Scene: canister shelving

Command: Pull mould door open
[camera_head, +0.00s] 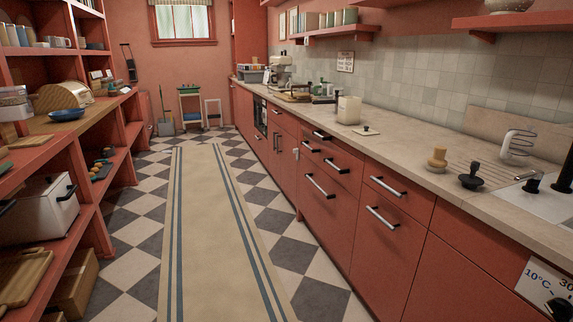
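I cannot tell which door is the mould door; nothing in view is marked with that name. A red cabinet front (455,285) at the lower right looks shut and carries a white sign (543,284) with "10°C" and "30" on it. A dark object (560,308) beside the sign is cut off by the frame edge, and I cannot tell what it is. Farther along, red drawers (330,215) with bar handles look shut. A white box (40,215) with black handles stands on the left shelf. My gripper is not in view.
A long cream rug (215,235) lies on the checkered floor, and the aisle is clear. The counter (400,155) holds a yellowish knob-shaped item (437,158), a dark one (471,176) and a cream canister (348,109). Open red shelving (95,215) lines the left.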

